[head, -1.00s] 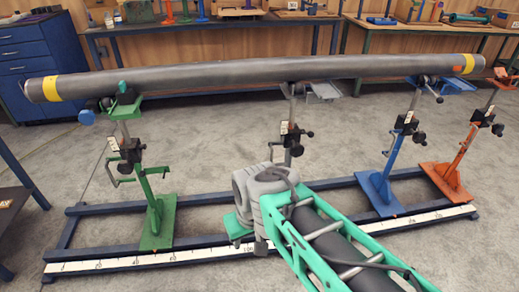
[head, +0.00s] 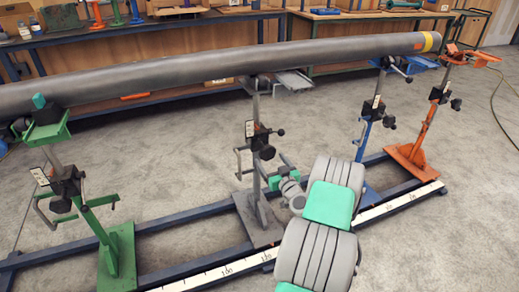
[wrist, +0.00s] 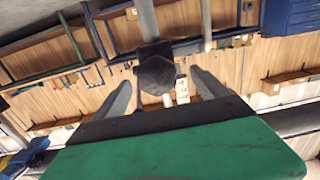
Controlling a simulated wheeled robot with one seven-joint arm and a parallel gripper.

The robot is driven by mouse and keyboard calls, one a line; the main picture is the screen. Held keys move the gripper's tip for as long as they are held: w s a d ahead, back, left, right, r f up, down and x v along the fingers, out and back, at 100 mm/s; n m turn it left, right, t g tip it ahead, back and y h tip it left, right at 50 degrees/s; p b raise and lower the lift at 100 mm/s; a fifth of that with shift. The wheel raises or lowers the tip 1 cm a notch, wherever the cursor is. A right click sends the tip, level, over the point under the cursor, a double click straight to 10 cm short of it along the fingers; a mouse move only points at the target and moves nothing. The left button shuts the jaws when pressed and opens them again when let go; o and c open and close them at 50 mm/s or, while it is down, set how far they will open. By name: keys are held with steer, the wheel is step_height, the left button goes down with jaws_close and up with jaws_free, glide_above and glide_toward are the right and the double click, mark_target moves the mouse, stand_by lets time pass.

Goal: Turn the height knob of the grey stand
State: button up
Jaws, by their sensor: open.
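The grey stand (head: 257,185) is on the blue rail frame under the long grey pipe (head: 190,80), between the green and blue stands. Black knobs sit on its post, one of them low on the clamp (head: 266,152). My gripper (head: 273,170) is close to the right side of this post in the head view, partly hidden by my arm. In the wrist view my gripper (wrist: 159,80) is open, with one finger on each side of a black faceted knob (wrist: 157,76). The knob appears just beyond the fingertips; I cannot tell any contact.
The green stand (head: 115,245) is at left; the blue stand (head: 366,150) and orange stand (head: 425,135) are at right. The rail frame (head: 180,222) with a white scale strip (head: 215,278) runs along the floor. Workbenches (head: 345,15) line the back.

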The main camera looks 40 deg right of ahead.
mark_target(265, 150)
steer(key=shift+d, duration=0.3)
steer(key=x, duration=0.7)
steer(key=shift+w+r+b, duration=0.1)
steer(key=shift+w+b, duration=0.2)
steer(key=shift+w, duration=0.05)
steer(key=shift+c, duration=0.5)
steer(key=c, duration=1.3)
steer(key=shift+o, duration=0.2)
steer(key=shift+b, duration=0.5)
